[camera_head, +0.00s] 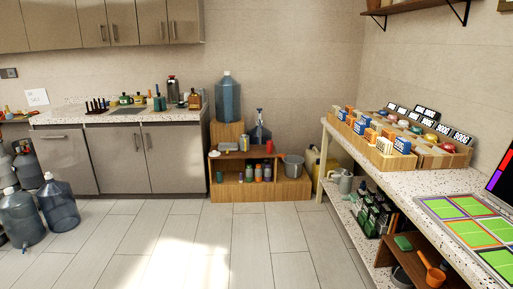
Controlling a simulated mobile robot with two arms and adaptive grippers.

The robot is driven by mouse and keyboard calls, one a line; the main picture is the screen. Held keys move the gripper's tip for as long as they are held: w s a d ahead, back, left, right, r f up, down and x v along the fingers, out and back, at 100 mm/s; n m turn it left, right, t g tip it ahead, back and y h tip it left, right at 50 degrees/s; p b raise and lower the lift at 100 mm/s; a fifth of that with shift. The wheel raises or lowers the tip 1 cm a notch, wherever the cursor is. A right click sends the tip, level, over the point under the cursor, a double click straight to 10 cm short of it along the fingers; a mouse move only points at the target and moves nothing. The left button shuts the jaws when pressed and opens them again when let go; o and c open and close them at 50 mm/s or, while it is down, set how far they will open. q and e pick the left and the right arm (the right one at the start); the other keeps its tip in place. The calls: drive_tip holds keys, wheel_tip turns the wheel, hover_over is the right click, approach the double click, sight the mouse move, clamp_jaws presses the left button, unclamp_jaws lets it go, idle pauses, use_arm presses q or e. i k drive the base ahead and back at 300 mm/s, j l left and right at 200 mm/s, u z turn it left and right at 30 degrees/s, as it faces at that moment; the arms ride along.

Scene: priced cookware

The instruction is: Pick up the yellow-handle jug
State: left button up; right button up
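I cannot make out a jug with a clearly yellow handle at this size. A pale yellow canister (329,166) stands on the floor between the wooden shelf unit and the right counter, partly hidden by a metal bucket and the counter leg. A grey can-like vessel with a handle (342,182) stands on the right counter's lower shelf. Small pots with coloured lids (415,129) stand among the price displays on the right counter, too small to tell their handles. Neither of my grippers is in view.
Black price signs (461,137) line the right counter (370,177). A low wooden shelf unit (227,195) holds bottles, a blue water bottle (227,97) and the metal bucket (293,167). Large water bottles (60,203) stand at left. The middle tiled floor (200,240) is clear.

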sight(245, 139)
drive_tip(key=i+j+u, duration=0.3)
drive_tip(key=i, duration=0.4)
drive_tip(key=i+j+u, duration=0.3)
drive_tip(key=i, duration=0.4)
drive_tip(key=i+u, duration=0.25)
drive_tip(key=i, duration=1.2)
drive_tip(key=i+z, duration=0.1)
drive_tip(key=i, duration=0.7)
drive_tip(key=i+j, duration=0.15)
drive_tip(key=i, duration=0.6)
drive_tip(key=l+z, duration=0.05)
